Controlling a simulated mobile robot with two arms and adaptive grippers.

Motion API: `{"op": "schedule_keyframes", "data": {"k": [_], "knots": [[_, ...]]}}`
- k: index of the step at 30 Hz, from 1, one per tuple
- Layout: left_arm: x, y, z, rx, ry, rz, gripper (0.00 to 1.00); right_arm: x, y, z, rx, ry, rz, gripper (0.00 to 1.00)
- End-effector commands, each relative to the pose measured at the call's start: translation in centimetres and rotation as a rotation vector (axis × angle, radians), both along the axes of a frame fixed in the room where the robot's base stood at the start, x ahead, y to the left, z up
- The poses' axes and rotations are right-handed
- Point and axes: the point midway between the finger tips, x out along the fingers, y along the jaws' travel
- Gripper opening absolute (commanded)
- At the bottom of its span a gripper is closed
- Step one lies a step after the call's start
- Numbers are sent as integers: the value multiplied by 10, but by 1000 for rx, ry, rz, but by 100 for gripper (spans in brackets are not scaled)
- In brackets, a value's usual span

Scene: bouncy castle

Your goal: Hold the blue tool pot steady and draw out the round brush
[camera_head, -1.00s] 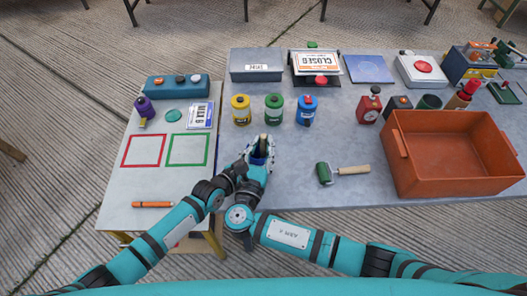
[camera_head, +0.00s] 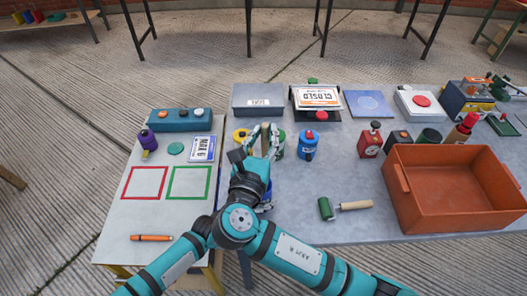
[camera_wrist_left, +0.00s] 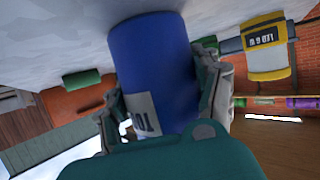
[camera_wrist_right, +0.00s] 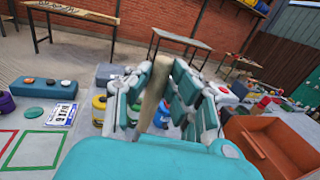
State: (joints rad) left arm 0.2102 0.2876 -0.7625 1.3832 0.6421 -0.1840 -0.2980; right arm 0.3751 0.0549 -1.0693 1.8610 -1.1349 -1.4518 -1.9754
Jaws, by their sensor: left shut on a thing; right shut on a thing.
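The blue tool pot (camera_wrist_left: 152,62) fills the middle of the left wrist view, between the fingers of my left gripper (camera_wrist_left: 164,98), which is shut on it. In the head view only a bit of the pot (camera_head: 267,189) shows behind my arm. My right gripper (camera_head: 264,136) is above it, shut on a pale wooden handle, the round brush (camera_wrist_right: 153,94), which stands nearly upright in the right wrist view. The brush's lower end is hidden by the gripper, so I cannot tell whether it is clear of the pot.
Yellow (camera_head: 240,136), green (camera_head: 281,151) and blue (camera_head: 308,145) canisters stand close behind the right gripper. The left table has red and green outlined squares (camera_head: 145,196) and an orange marker (camera_head: 151,238).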

Motion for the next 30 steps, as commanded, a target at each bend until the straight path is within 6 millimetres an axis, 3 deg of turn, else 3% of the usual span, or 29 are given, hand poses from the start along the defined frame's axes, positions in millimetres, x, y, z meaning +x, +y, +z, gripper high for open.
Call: {"op": "schedule_keyframes", "data": {"k": [4, 12, 13, 18, 19, 30], "knots": [[1, 0, 1, -2, -2, 0, 20, 0, 0, 10, 1, 0, 1, 0], [1, 0, 1, -2, -2, 0, 20, 0, 0, 11, 0, 0, 1, 0], [1, 0, 1, -2, -2, 0, 69, 0, 0, 11, 0, 0, 1, 0], [0, 0, 1, -1, -2, 0, 91, 0, 0, 10, 0, 0, 1, 0], [0, 0, 1, -1, -2, 0, 95, 0, 0, 10, 0, 0, 1, 0], [-4, 4, 2, 0, 0, 0, 95, 0, 0, 10, 0, 0, 1, 0]]}}
